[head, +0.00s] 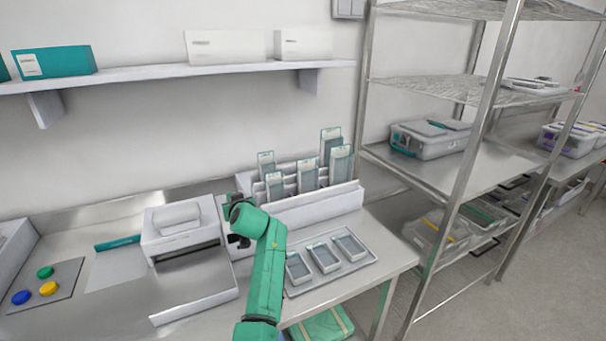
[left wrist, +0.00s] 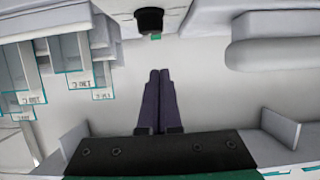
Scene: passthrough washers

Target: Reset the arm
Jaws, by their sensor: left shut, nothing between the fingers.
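My green left arm rises from the bottom middle of the head view, and its wrist is bent over the bench. My left gripper (head: 238,240) is partly hidden behind the wrist, between a white machine (head: 172,229) and a rack (head: 322,203) of pouches. In the left wrist view the two dark fingers of my left gripper (left wrist: 158,74) lie together, with nothing between them. The pouches (left wrist: 78,60) hang at the left of that view, and a white rounded housing (left wrist: 268,53) is at the right. My right gripper is not in view.
A metal tray (head: 345,271) with three small dishes stands right of my arm. A pad (head: 64,292) with blue, green and yellow buttons lies at the left. A wall shelf (head: 150,76) holds boxes. A metal rack (head: 450,172) with lidded bins stands at the right.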

